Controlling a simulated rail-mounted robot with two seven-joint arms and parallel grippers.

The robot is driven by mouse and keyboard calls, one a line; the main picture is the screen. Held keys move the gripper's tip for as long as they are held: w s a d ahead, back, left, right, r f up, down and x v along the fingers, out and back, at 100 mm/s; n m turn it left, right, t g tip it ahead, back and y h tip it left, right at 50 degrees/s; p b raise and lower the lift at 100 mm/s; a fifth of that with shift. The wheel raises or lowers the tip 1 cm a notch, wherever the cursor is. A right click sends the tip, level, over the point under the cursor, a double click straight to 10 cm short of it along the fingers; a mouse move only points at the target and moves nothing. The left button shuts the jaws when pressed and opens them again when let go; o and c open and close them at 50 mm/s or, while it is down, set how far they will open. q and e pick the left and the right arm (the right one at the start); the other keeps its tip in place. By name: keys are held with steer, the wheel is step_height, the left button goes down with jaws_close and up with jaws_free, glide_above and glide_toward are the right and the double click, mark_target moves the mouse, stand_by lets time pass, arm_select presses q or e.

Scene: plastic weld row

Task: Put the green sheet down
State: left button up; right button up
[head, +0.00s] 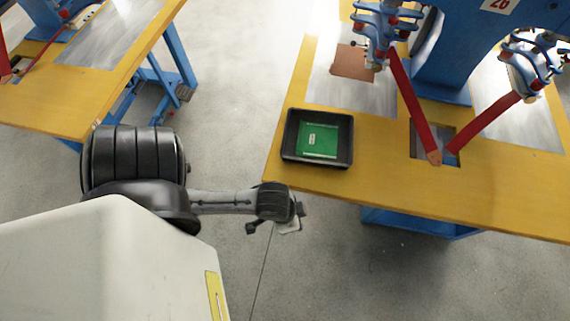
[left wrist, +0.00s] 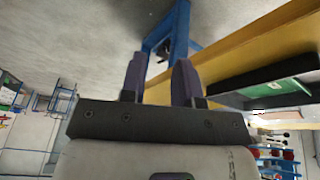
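The green sheet (head: 319,140) lies in a black tray (head: 289,143) on the front left part of the yellow table. A small white label shows on the sheet. In the left wrist view the green sheet (left wrist: 272,93) shows at the right, in the dark tray (left wrist: 245,84). My left gripper (head: 292,215) is off the table's front edge, nearer to me than the tray and apart from it. In the left wrist view its two fingers (left wrist: 160,80) stand apart with nothing between them. My right gripper is in neither view.
The yellow table (head: 470,190) carries a blue machine (head: 450,55) with red arms reaching down right of the tray. A brown sheet (head: 352,63) lies on a metal plate behind the tray. Another yellow table (head: 50,105) stands at the left, with clear floor between.

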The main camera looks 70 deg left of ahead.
arm_select(q)
steer(key=s, duration=0.1)
steer(key=s+r+y, duration=0.1)
steer(key=shift+s+a+r+m, duration=0.1)
steer(key=shift+s+r+m, duration=0.05)
steer(key=shift+s+m, duration=0.2)
steer(key=shift+r, duration=0.15)
step_height(320, 180, up, 31)
steer(key=p, duration=3.1)
steer(key=shift+r+p, duration=0.2)
steer(key=shift+p, duration=0.15)
steer(key=shift+w, duration=0.1)
